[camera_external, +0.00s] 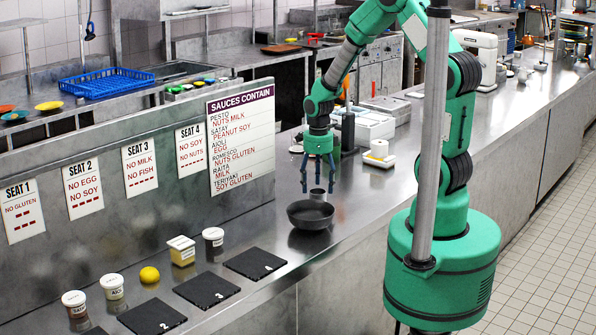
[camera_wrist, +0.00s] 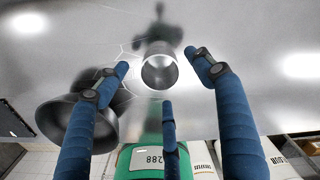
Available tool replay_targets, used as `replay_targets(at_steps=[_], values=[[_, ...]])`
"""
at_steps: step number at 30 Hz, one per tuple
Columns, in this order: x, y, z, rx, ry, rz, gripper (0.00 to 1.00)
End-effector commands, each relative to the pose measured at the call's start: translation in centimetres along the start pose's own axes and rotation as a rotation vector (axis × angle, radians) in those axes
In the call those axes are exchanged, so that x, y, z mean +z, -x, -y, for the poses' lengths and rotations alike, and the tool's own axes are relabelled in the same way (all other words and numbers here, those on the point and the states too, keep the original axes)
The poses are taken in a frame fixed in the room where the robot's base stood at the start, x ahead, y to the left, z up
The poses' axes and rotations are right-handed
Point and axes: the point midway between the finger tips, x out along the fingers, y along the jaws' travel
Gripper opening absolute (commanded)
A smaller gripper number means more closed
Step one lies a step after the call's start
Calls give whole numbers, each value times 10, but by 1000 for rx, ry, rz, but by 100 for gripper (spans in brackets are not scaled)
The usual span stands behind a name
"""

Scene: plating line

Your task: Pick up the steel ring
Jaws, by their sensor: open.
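The steel ring (camera_external: 317,194) is a short, shiny metal cylinder on the steel counter, just behind a dark bowl. In the wrist view the ring (camera_wrist: 160,72) shows near the middle, its round open end facing the camera. My gripper (camera_external: 318,180) points straight down over the ring. In the wrist view my gripper's three blue fingers (camera_wrist: 163,79) are spread apart around the ring, with gaps to it. Whether the fingertips reach below its rim, I cannot tell.
The dark bowl (camera_external: 311,216) stands close in front of the ring; it also shows in the wrist view (camera_wrist: 62,118), beside the left finger. Black seat slabs (camera_external: 255,264), jars (camera_external: 213,244) and a lemon (camera_external: 149,275) lie nearer. A small white-and-yellow container (camera_external: 379,150) stands behind right.

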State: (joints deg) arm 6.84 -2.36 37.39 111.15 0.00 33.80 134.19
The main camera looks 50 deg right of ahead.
Motion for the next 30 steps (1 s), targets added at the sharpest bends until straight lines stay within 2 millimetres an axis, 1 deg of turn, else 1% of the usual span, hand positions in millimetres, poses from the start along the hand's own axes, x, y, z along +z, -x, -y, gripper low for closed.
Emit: replay_targets(at_steps=[1,3,9,27,29,30], values=[[-1,-8,-1,2,0,-2,67],[-2,-17,-1,2,0,-2,67],[-1,-33,0,1,0,-1,67],[-1,-34,0,0,0,0,67],[-1,-34,0,0,0,0,55],[-1,-34,0,0,0,0,47]])
